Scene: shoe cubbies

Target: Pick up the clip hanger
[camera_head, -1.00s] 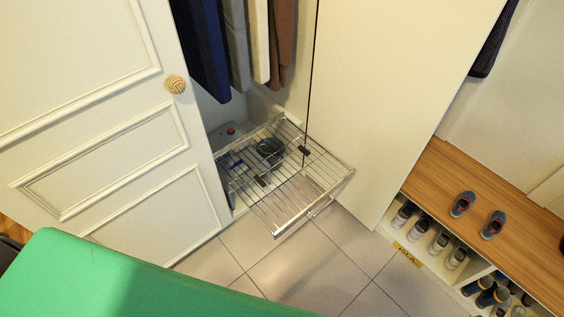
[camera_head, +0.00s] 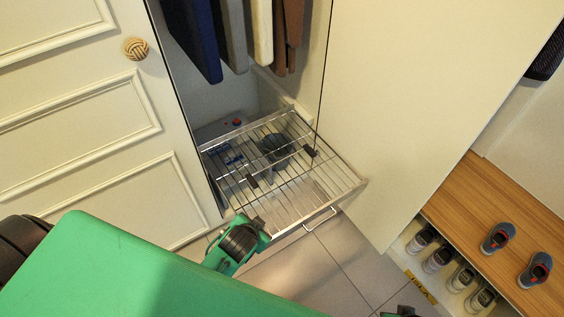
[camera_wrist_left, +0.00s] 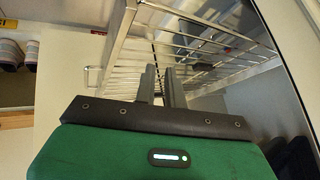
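The clip hanger (camera_head: 250,181) appears to lie across the wire rack (camera_head: 330,195). Its two black clips stand out; its thin bar is hard to tell from the wires. The green and black end of my left arm is at the rack's near front edge in the head view, short of the clips. In the left wrist view my left gripper (camera_wrist_left: 161,85) has two dark fingers with a narrow empty gap, pointing at the rack's wires.
A white panelled door (camera_head: 85,120) stands left of the rack, and a plain cream panel (camera_head: 410,90) right. Clothes (camera_head: 235,35) hang above. Dark items lie beneath the wires. A wooden bench (camera_head: 475,200) with shoes is at right. Tiled floor (camera_head: 335,265) is open in front.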

